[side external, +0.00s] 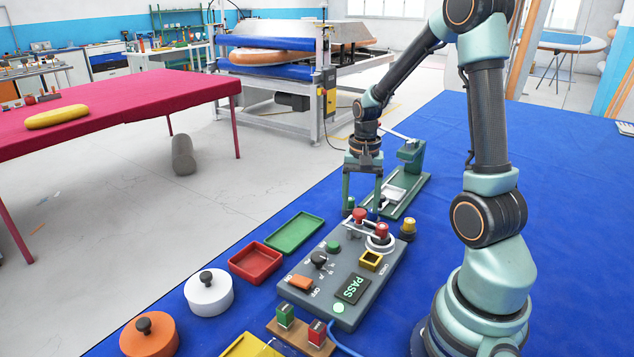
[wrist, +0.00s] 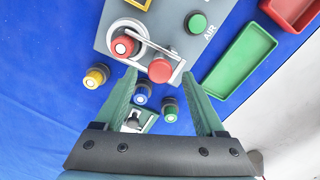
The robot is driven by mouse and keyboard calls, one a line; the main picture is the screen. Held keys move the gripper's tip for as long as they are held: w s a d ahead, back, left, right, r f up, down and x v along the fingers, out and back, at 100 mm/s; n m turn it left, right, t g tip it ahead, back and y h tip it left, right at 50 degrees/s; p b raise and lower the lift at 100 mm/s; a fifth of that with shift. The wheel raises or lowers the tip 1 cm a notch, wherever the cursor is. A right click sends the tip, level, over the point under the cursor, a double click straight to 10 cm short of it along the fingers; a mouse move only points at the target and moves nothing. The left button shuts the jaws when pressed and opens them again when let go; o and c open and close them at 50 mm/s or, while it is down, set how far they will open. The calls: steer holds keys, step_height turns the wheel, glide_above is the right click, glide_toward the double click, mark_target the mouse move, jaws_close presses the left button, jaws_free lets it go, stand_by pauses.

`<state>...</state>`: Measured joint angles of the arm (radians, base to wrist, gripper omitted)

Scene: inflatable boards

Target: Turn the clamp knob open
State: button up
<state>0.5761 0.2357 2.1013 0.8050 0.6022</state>
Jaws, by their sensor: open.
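The grey control panel (side external: 335,262) stands on the blue table. A red knob (side external: 359,215) sits at one end of a metal bar across the panel's far end; I take it as the clamp knob. A red-capped valve (side external: 381,231) in a white ring sits by the bar's other end. My gripper (side external: 362,209) is open and points down at the panel's far edge. In the wrist view, the knob (wrist: 160,70) shows between the open fingertips (wrist: 160,75), with gaps on both sides. I cannot tell the fingertips' exact height against it.
Yellow (wrist: 96,76), blue (wrist: 141,93) and green (wrist: 170,110) capped valves stand beyond the panel's far edge. A green stand (side external: 410,170) is behind my gripper. Red (side external: 256,262) and green (side external: 295,232) trays lie left of the panel. The table right of the stand is clear.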

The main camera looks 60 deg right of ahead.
steer(key=shift+f, duration=0.8)
jaws_close()
